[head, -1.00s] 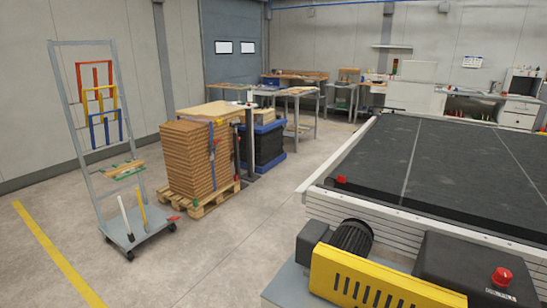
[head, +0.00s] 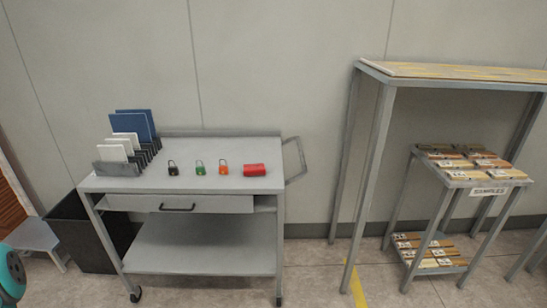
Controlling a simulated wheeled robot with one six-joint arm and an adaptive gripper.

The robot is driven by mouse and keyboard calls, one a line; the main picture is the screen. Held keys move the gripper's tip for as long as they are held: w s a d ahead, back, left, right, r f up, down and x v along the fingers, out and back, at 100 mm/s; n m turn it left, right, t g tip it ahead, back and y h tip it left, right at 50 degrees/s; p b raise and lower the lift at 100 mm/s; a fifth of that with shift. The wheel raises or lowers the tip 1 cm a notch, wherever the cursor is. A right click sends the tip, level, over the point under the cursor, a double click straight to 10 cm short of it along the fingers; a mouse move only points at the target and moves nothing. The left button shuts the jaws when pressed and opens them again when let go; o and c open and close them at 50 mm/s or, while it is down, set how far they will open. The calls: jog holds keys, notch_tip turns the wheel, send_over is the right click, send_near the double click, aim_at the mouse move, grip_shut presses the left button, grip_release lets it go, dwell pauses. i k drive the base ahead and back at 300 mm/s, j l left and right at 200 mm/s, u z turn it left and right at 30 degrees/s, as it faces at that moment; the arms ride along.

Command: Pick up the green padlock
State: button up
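The green padlock (head: 200,169) stands on the top of a grey wheeled cart (head: 240,184) in the head view. It sits in a row between a black padlock (head: 173,169) on its left and an orange-red padlock (head: 223,168) on its right, with small gaps between them. My gripper is not in view.
A rack (head: 117,168) with blue and white panels stands on the cart's left. The cart has a drawer (head: 178,205) and a lower shelf. A dark bin (head: 85,235) is left, a tall table (head: 384,95) and sample stand (head: 480,184) right. Floor shows in front.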

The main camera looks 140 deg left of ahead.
aim_at(201, 170)
jog(key=u, duration=4.55)
jog(key=j+z, duration=0.3)
jog(key=z, duration=0.2)
jog(key=k+j+z, duration=0.1)
jog(key=j+z, duration=0.2)
jog(key=z, duration=0.2)
jog(key=k+j+z, duration=0.15)
jog(key=z, duration=0.35)
jog(key=j, duration=0.1)
